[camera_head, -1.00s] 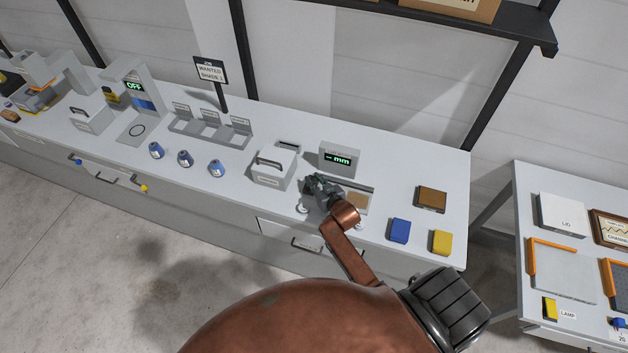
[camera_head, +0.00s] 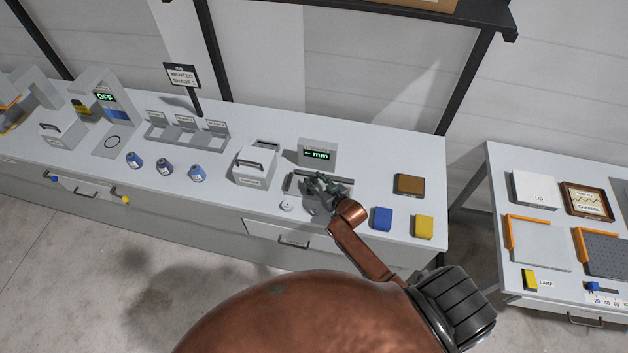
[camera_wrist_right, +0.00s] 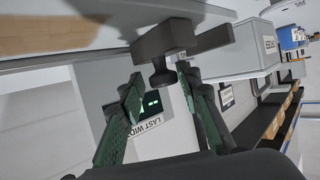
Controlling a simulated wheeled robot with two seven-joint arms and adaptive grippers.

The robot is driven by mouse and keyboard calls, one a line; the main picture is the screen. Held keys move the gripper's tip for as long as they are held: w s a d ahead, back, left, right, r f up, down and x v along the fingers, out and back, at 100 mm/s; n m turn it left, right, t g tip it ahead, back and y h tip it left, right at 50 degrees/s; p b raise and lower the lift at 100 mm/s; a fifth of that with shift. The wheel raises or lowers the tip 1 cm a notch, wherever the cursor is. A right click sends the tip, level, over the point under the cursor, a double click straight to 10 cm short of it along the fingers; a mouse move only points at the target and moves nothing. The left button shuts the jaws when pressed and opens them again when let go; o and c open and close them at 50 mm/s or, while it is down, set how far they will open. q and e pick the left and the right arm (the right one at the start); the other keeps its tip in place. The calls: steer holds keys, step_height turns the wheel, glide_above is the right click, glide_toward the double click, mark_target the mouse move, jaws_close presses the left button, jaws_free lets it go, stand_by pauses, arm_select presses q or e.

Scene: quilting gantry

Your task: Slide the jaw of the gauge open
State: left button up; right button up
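The gauge stands mid-bench, with a grey display box (camera_head: 317,152) showing a green "-- mm" and a rail bed (camera_head: 293,184) in front. My right gripper (camera_head: 322,184) is over the bed and hides much of it in the head view. In the right wrist view, a dark jaw bar (camera_wrist_right: 205,38) with a short knob (camera_wrist_right: 163,74) hangs at the gauge's edge. The green-padded fingers of my right gripper (camera_wrist_right: 161,82) are apart, one on each side of the knob's end. I see no clear contact. My left gripper is out of view.
A grey handled box (camera_head: 254,167) stands left of the gauge. A blue block (camera_head: 382,219), a yellow block (camera_head: 424,226) and a brown block (camera_head: 409,184) lie to its right. A white round piece (camera_head: 287,206) sits at the bed's front left. A second table (camera_head: 508,275) is at right.

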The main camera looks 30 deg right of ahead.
steer(key=shift+o, duration=0.8)
steer(key=shift+a, duration=0.1)
steer(key=shift+s, duration=0.15)
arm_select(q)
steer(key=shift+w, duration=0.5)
arm_select(e)
steer(key=a+v, duration=0.1)
steer(key=v, duration=1)
steer(key=shift+s+d+r, duration=0.15)
steer(key=shift+s+d, duration=0.15)
steer(key=shift+d, duration=0.2)
